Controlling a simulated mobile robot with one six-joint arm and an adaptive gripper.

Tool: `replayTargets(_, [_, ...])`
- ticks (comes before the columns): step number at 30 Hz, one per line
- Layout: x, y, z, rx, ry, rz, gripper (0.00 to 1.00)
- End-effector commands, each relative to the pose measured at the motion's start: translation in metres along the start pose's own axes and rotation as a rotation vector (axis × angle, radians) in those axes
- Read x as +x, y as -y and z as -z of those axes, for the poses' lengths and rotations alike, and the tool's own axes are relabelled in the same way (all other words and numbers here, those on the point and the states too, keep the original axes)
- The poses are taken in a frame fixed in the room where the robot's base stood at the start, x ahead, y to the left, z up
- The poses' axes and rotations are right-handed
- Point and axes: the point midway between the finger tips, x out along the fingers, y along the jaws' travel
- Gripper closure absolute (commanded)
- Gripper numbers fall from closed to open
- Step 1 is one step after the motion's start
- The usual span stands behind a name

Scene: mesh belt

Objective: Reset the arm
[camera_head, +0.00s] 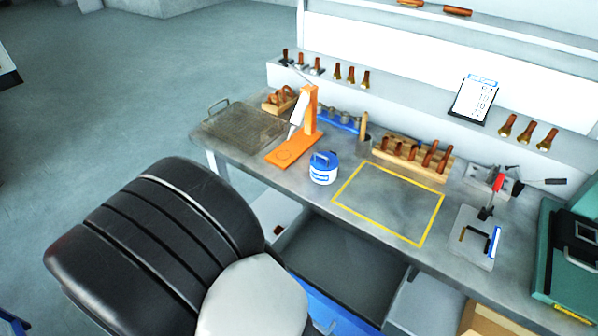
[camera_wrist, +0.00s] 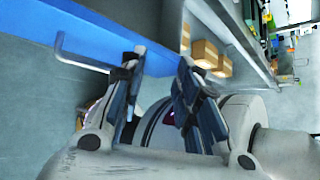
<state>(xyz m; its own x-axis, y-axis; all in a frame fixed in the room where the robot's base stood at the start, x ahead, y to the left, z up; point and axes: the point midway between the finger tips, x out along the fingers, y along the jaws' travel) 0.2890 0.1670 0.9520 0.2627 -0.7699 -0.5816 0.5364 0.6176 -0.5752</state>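My gripper (camera_wrist: 162,68) shows in the wrist view with its two dark fingers apart. I see nothing held between the fingertips. Behind the fingers is a long blue drawer front (camera_wrist: 90,45) with a grey bar handle (camera_wrist: 62,50). I cannot tell how near the fingers are to it. In the head view my gripper is not visible.
The workbench (camera_head: 300,195) bears an orange stand (camera_head: 308,115), a blue and white canister (camera_head: 323,170), a wooden rack (camera_head: 412,155) and a yellow-outlined clear area (camera_head: 388,203). A drawer (camera_head: 340,265) stands open below it. Cardboard boxes (camera_wrist: 205,53) show in the wrist view.

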Motion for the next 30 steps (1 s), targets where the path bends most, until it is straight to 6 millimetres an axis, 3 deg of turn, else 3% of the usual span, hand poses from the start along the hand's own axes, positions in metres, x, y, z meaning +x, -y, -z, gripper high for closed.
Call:
replayTargets(1, [0.0,0.017,-0.018,0.145,-0.086,-0.004,0.7])
replayTargets(3, [0.001,0.037,-0.034,0.338,-0.194,-0.004,0.7])
replayTargets(12, [0.005,0.128,-0.083,1.188,-0.612,0.052,0.7])
replayTargets(21, [0.002,0.207,-0.102,2.041,-0.976,0.14,0.7])
replayTargets(27, [-0.002,0.239,-0.106,2.462,-1.153,0.172,0.7])
replayTargets(30, [-0.004,0.247,-0.107,2.573,-1.203,0.179,0.7])
